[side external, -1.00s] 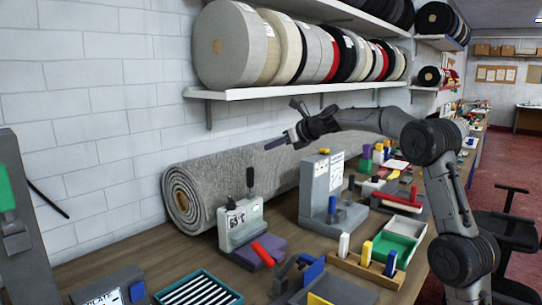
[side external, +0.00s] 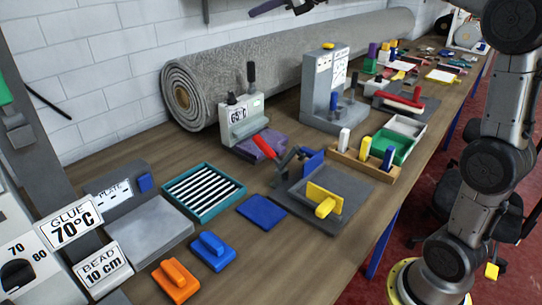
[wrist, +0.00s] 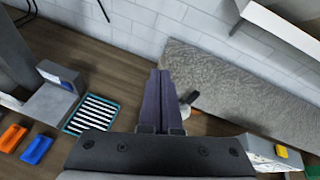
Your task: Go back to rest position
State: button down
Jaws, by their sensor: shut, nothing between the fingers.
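My gripper (side external: 268,8) shows only in part at the top edge of the side view, above the grey rug roll (side external: 280,70). The rest of the hand is cut off there. In the wrist view my gripper's two dark fingers (wrist: 160,76) lie together, shut and empty, pointing toward the wall side of the bench. The rug roll (wrist: 235,95) lies to their right in that view. The fingers hide part of a bench device with a dark lever (wrist: 189,98).
The wooden bench holds a white 65°C device (side external: 241,115), a tall grey press (side external: 325,85), a teal slotted tray (side external: 204,190), a yellow-handled block (side external: 325,202), and blue (side external: 213,250) and orange (side external: 176,281) tools. A shelf (wrist: 285,28) juts from the wall.

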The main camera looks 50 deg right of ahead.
jog(key=s+a+f+n+g, duration=0.1)
jog(key=s+a+f+n, duration=0.3)
jog(key=s, duration=0.3)
jog(key=s+a+f+n+g, duration=0.1)
jog(key=s+a+f+n, duration=0.15)
jog(key=s+n, duration=0.45)
jog(key=s+a+f+n+g, duration=0.1)
jog(key=s+a+f+n, duration=0.15)
jog(key=s+a, duration=0.4)
jog(key=s+d+f+n+g+h, duration=0.1)
jog(key=s+d+f+n+g, duration=0.1)
jog(key=s+f+n, duration=0.5)
jog(key=s+d+f+n+g, duration=0.2)
jog(key=s+d+f+n, duration=0.1)
jog(key=s+f+n, duration=0.5)
jog(key=n, duration=0.3)
jog(key=shift+s+d+f+g+h, duration=0.15)
jog(key=shift+s+f+g+h, duration=0.15)
jog(key=shift+h, duration=0.1)
